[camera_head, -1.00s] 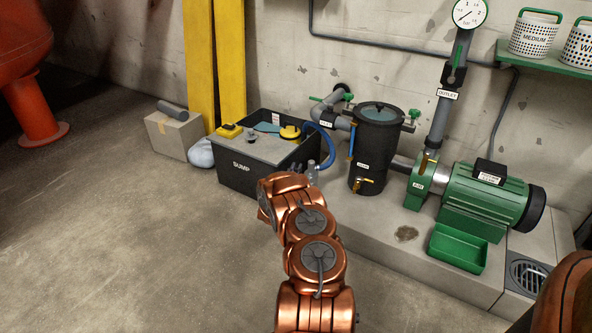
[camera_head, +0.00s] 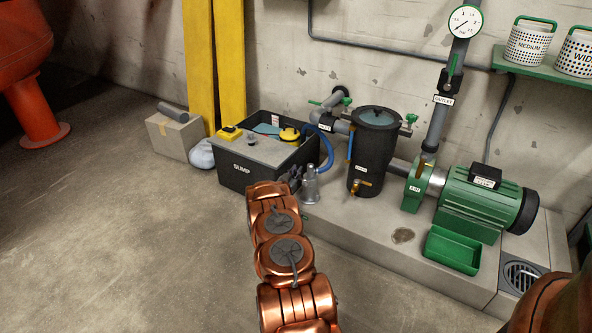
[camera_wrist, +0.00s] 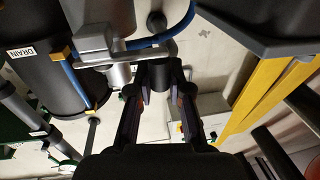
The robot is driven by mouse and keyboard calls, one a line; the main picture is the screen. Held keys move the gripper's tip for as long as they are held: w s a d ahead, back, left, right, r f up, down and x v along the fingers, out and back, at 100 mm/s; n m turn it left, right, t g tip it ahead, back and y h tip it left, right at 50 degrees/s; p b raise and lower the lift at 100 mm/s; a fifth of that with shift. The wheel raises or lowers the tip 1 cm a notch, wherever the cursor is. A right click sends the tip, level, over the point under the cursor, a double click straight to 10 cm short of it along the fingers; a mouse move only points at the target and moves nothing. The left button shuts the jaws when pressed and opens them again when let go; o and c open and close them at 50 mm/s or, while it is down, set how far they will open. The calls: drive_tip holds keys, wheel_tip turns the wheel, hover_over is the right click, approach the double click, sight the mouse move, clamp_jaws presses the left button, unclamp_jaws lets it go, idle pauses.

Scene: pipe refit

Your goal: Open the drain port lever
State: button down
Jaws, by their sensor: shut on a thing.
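The strainer (camera_head: 374,140) is a dark lidded cylinder with a brass valve (camera_head: 364,184) low on its front. Its DRAIN label (camera_wrist: 20,53) reads in the wrist view. A grey metal fitting (camera_head: 311,186) stands on the plinth, left of the strainer. In the wrist view it shows as a grey body (camera_wrist: 98,38) with a bar (camera_wrist: 135,46) reaching right. My gripper (camera_wrist: 161,76) is shut on a dark piece (camera_wrist: 160,71) just beyond that bar; I cannot tell whether they join. In the head view my gripper (camera_head: 294,178) is just left of the fitting, mostly hidden by my wrist.
The black sump box (camera_head: 238,179) is behind my gripper. A blue hose (camera_head: 327,152) runs close by. The green pump (camera_head: 484,205) and green tray (camera_head: 452,250) are to the right on the plinth (camera_head: 350,235). Open floor (camera_head: 130,240) lies to the left.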

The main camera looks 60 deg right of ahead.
drive_tip(key=shift+w+r, duration=0.1)
idle(0.4)
drive_tip(key=c, duration=1.1)
unclamp_jaws()
drive_tip(key=shift+a, duration=0.1)
drive_tip(key=shift+s+a, duration=0.4)
drive_tip(key=shift+a, duration=1.5)
drive_tip(key=shift+s+a, duration=0.35)
drive_tip(key=shift+a, duration=1.6)
drive_tip(key=shift+s+a, duration=0.4)
drive_tip(key=shift+a, duration=1.5)
